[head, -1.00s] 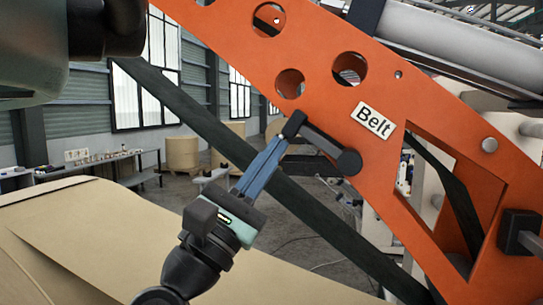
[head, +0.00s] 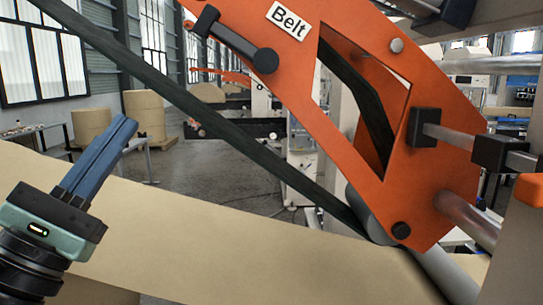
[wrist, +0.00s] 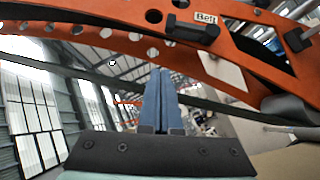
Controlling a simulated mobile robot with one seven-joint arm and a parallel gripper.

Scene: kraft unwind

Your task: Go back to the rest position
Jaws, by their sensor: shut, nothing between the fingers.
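My gripper (head: 122,128) is at the lower left of the head view, with its blue fingers pressed together and pointing up and to the right. Nothing is between the fingers. In the wrist view the shut fingers (wrist: 161,88) point away toward the orange arm. The gripper is apart from the orange machine arm labelled "Belt" (head: 445,130) and its black handle (head: 236,38). The kraft paper web (head: 200,235) spreads below and behind my gripper in the head view.
A dark belt (head: 215,125) runs diagonally from the upper left to a grey roller (head: 368,215) under the orange arm. Brown paper rolls (head: 145,115) and a table (head: 35,130) stand farther back. Open floor lies between them and the machine.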

